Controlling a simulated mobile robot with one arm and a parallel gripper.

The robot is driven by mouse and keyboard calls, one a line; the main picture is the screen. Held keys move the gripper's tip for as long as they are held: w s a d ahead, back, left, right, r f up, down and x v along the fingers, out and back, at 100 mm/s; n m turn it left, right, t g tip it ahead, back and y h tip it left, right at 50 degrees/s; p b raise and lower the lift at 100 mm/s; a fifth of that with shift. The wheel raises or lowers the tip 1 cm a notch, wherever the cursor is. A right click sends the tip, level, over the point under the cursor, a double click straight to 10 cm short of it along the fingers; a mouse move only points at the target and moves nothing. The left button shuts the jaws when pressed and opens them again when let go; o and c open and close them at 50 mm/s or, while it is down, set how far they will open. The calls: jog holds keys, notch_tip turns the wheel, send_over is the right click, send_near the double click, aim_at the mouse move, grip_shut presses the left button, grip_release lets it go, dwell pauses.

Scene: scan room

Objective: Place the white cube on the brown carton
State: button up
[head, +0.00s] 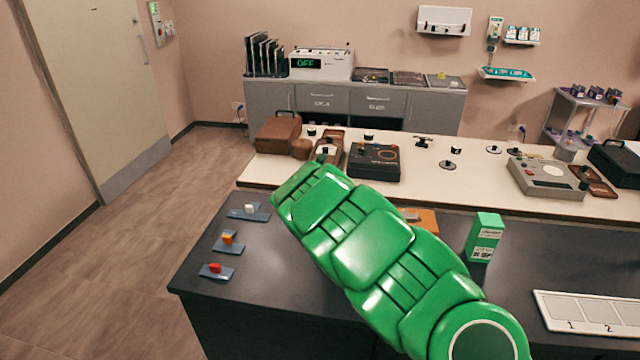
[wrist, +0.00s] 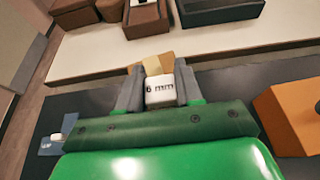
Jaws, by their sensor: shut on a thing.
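My gripper (wrist: 159,82) is shut on a white cube (wrist: 160,92), marked "6 mm", in the wrist view. A grey finger presses each side of it. A tan-brown carton (wrist: 166,59) shows just behind the cube, mostly hidden by the cube and fingers. I cannot tell whether the cube touches it. In the head view my green arm reaches across the dark counter (head: 262,268) toward its far left part; the fingers, cube and carton are hidden there.
Small blue trays (head: 238,213) with little pieces lie along the counter's left side. An orange box (wrist: 290,118) stands right of my gripper. A green box (head: 485,238) and a white numbered tray (head: 590,312) are farther right. A pale bench (head: 435,187) with devices lies behind.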

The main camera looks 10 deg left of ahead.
jog(key=shift+f, duration=0.4)
jog(key=shift+f, duration=0.1)
jog(key=o, duration=1)
jog(key=shift+v, duration=6.05)
